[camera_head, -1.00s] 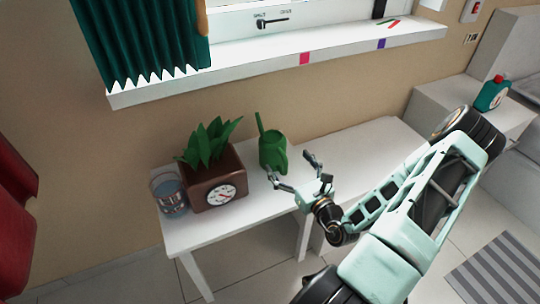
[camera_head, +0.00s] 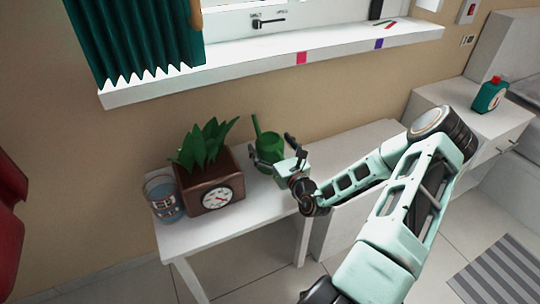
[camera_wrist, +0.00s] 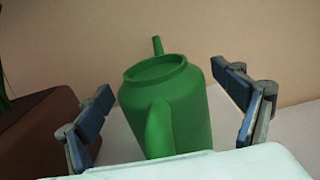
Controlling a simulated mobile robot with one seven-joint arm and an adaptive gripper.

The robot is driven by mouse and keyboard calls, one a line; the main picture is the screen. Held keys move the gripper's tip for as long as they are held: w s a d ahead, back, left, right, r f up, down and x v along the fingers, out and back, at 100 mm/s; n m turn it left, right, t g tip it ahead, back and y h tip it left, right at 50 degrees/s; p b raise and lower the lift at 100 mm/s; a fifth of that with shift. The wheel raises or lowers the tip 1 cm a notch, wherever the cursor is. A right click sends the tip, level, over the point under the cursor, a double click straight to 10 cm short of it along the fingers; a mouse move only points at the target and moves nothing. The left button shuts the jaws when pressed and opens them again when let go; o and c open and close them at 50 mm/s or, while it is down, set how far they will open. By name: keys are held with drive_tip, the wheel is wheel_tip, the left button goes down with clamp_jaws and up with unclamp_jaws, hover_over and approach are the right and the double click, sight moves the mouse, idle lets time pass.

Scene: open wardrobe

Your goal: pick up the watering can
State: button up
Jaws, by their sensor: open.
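The green watering can (camera_head: 268,146) stands upright on the white table, to the right of the potted plant. In the wrist view the watering can (camera_wrist: 180,108) fills the middle, its handle toward me and its spout behind. My gripper (camera_head: 272,150) is at the can in the head view and hides its lower part. In the wrist view my gripper (camera_wrist: 168,98) is open, one finger on each side of the can. Gaps show between both fingers and the can, with no contact visible.
A brown square planter (camera_head: 212,188) with a dial and green leaves stands close left of the can. A glass bucket (camera_head: 164,197) is further left. The white table (camera_head: 232,226) is clear at the front. The windowsill (camera_head: 270,66) overhangs behind.

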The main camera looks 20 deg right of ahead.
sight(272, 139)
drive_tip(key=c, duration=2)
drive_tip(key=shift+r, duration=0.15)
drive_tip(key=shift+c, duration=0.2)
drive_tip(key=shift+r, duration=0.1)
drive_tip(key=shift+r, duration=0.3)
drive_tip(key=r+p, duration=0.2)
drive_tip(key=r, duration=0.1)
drive_tip(key=shift+s+d+r, duration=0.15)
drive_tip(key=shift+s+r, duration=0.1)
drive_tip(key=shift+s, duration=0.1)
drive_tip(key=s+d+r+p, duration=0.3)
drive_tip(key=s+r, duration=0.5)
drive_tip(key=s, duration=0.5)
drive_tip(key=shift+r+p, duration=0.3)
drive_tip(key=shift+p, duration=0.35)
